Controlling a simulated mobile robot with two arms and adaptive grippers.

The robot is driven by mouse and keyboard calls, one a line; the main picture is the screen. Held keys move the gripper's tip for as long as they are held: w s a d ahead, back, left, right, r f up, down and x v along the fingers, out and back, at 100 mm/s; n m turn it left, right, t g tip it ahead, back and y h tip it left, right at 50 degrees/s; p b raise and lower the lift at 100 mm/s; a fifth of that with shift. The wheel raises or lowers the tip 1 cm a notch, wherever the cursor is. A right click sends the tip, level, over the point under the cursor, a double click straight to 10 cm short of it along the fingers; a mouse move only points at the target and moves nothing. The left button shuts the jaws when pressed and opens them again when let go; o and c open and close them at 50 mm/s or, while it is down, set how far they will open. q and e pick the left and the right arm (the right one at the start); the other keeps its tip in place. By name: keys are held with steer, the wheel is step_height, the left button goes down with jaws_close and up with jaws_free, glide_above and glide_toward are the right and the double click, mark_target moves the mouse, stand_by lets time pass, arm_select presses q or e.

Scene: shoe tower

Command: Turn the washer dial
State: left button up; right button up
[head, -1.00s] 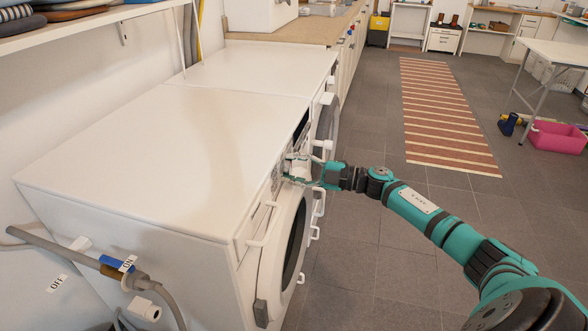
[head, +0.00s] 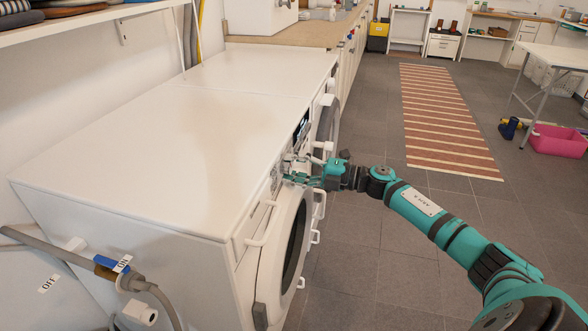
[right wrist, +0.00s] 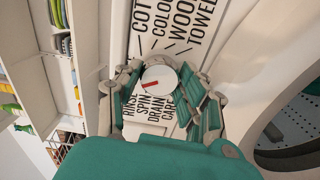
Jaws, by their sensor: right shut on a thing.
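The washer (head: 130,150) is the near white machine, with its round door on the front face. Its dial (right wrist: 160,79) is a round white knob with a red mark, which points left in the right wrist view. Printed programme words stand above and below the dial, such as WOOL, TOWEL, RINSE and SPIN. My right gripper (head: 290,179) is at the washer's front panel, and in the right wrist view its fingers are shut around the dial from both sides. In the head view the gripper mostly hides the dial. My left gripper is not in view.
A second white machine (head: 260,70) stands just behind the washer. White handles stick out from the fronts near my gripper. A pipe with a blue valve handle (head: 80,260) is at lower left. The floor to the right is open, with a striped rug (head: 440,110).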

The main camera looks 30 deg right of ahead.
steer(key=o, duration=1.2)
steer(key=v, duration=1.2)
